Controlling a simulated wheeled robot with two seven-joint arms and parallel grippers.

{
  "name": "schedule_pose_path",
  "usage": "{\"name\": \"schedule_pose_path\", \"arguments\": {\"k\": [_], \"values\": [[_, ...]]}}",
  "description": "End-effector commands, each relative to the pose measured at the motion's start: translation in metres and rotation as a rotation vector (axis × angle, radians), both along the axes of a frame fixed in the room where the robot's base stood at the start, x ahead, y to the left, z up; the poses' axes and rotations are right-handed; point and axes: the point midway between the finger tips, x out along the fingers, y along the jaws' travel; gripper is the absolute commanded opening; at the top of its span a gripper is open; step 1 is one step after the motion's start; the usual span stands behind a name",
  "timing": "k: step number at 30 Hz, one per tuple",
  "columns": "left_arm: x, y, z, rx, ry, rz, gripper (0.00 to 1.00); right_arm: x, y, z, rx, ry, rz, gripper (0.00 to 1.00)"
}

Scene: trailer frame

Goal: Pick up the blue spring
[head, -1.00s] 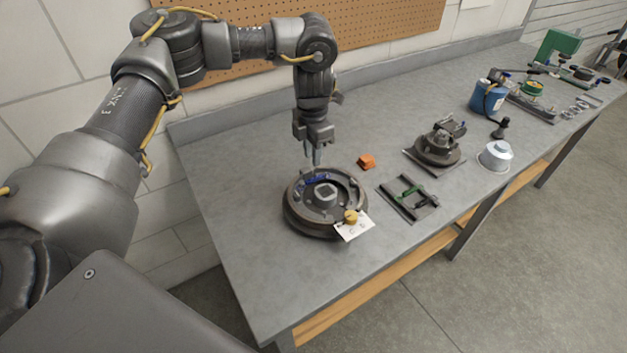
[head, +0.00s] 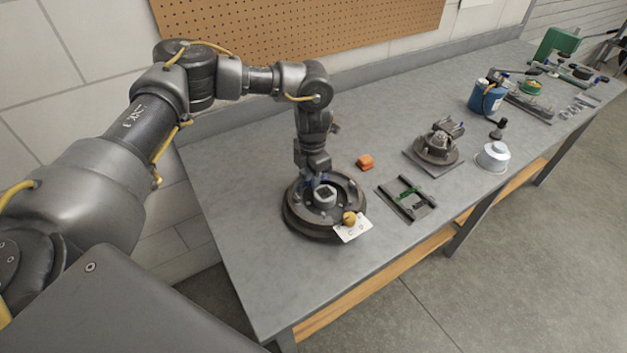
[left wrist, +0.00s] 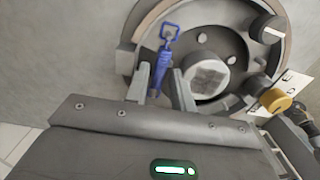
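The blue spring (left wrist: 163,58) lies on the round brake drum assembly (left wrist: 215,105), with its loop end pointing away from my gripper in the left wrist view. In the head view it is mostly hidden behind my left gripper (head: 313,178), which is down over the back left part of the assembly (head: 330,228). In the left wrist view the two fingers of the left gripper (left wrist: 166,80) stand apart, with the spring's lower part between them. I see a gap between the fingers, and cannot tell of any contact. My right gripper is not in view.
A yellow knob (head: 349,218) and a white card (head: 355,229) are at the assembly's front right. An orange block (head: 365,162), a frame with green parts (head: 408,197) and a hub on a plate (head: 437,147) stand to the right. The bench front is clear.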

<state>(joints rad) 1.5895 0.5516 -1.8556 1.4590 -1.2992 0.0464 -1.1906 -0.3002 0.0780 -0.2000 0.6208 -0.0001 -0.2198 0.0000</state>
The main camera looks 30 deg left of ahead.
Motion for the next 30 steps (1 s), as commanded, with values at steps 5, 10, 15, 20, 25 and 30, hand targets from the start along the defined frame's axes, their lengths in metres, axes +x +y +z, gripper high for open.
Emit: {"name": "schedule_pose_path", "arguments": {"k": [5,10,15,20,25,30], "values": [[0.0,0.0,0.0,0.0,0.0,0.0,0.07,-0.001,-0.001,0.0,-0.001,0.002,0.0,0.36],[0.0,0.0,0.0,0.0,0.0,0.0,0.0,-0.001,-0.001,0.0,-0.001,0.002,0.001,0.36],[0.0,0.0,0.001,0.0,0.0,0.0,0.0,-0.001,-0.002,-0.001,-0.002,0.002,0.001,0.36],[0.0,0.0,0.005,0.0,-0.001,0.0,0.0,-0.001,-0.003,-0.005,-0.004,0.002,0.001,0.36],[0.001,0.0,0.024,-0.002,-0.005,0.0,0.0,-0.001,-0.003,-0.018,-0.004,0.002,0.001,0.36],[-0.023,-0.008,0.062,-0.001,-0.008,-0.008,0.0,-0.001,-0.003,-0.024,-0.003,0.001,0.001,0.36]]}}
